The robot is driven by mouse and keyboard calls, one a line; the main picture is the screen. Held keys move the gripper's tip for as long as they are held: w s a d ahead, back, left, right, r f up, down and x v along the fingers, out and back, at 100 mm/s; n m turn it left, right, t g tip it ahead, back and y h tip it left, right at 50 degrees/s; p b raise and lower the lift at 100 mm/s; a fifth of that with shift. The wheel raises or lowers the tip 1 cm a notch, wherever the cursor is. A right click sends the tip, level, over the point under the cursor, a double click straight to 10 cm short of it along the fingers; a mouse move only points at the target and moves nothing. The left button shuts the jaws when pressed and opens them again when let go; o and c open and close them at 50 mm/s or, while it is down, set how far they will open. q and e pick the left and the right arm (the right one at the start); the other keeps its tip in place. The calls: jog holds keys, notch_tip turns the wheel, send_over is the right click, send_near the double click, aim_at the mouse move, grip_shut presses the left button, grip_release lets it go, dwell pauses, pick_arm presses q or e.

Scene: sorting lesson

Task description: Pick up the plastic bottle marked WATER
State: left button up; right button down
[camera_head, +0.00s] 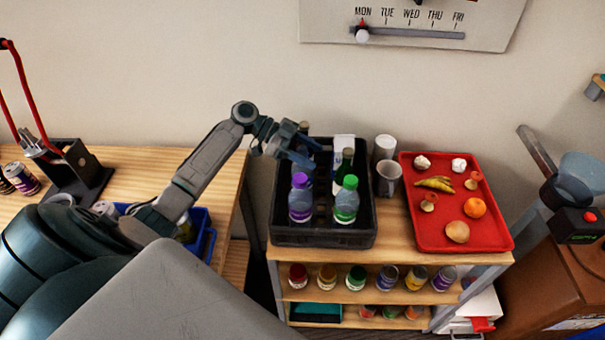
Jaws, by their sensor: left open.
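Two clear plastic bottles stand upright in the black crate (322,240), one with a purple cap (300,200) and one with a green cap (345,201). Their labels are too small to read, so I cannot tell which is marked WATER. A dark green bottle (344,163) and a white carton (341,145) stand behind them, partly hidden. My left gripper (306,156) is open and empty, at the crate's back left, behind and above the purple-capped bottle. It hides part of the crate. My right gripper is not in view.
A red tray (482,241) with food items lies right of the crate, with grey-white cups (388,179) between. Shelves below hold several jars and cans (356,278). A blue bin (202,219) stands at the left table. A wall panel (450,15) hangs above.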

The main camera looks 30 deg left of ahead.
pick_arm(q)
jog(key=shift+f, duration=0.15)
grip_shut()
